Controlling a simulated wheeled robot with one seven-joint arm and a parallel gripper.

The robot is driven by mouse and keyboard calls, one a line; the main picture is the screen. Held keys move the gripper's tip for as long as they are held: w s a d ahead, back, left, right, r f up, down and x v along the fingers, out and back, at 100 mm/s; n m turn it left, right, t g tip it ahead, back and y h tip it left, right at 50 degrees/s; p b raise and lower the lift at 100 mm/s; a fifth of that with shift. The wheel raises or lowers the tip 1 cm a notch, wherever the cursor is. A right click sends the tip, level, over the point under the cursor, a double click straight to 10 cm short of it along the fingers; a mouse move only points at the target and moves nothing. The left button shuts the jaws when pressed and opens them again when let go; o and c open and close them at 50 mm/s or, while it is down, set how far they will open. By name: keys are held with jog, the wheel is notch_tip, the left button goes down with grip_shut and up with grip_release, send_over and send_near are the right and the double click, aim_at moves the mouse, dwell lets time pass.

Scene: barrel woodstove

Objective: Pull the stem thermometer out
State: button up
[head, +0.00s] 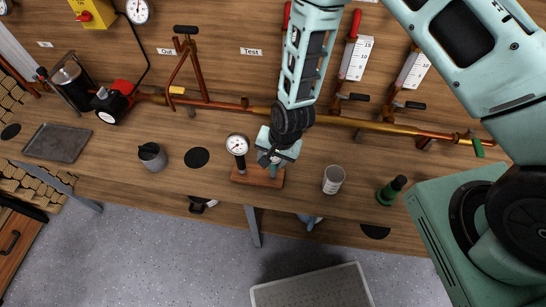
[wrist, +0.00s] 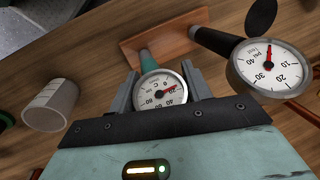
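The stem thermometer (wrist: 160,90) has a round white dial marked in C with a red needle, and a teal sleeve below the dial. Its sleeve meets a reddish wooden block (wrist: 178,36), which also shows on the bench in the head view (head: 247,179). My gripper (wrist: 160,70) has its two fingers apart, one on each side of the dial. I cannot tell whether either finger touches it. In the head view my gripper (head: 270,158) is low over the block's right end and hides most of the thermometer.
A psi pressure gauge (wrist: 268,66) stands close beside, in the block's left end in the head view (head: 238,145). A white cup (head: 333,180) and a green-black item (head: 391,191) stand to the right. A grey mug (head: 152,156) stands left. Copper piping (head: 350,121) runs behind.

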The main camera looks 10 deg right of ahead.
jog(key=shift+a+p+v, duration=0.2)
jog(key=shift+p+v, duration=0.5)
jog(key=shift+v, duration=0.35)
dwell(1.0)
jog(key=shift+w+r+p, duration=0.15)
jog(key=shift+r+p, duration=1.5)
jog(key=shift+r, duration=0.9)
jog(key=shift+a+p+v, duration=0.15)
jog(key=shift+p+v, duration=0.3)
jog(key=shift+v, duration=0.25)
jog(key=shift+a+p+v, duration=0.15)
jog(key=shift+p+v, duration=0.3)
jog(key=shift+v, duration=0.25)
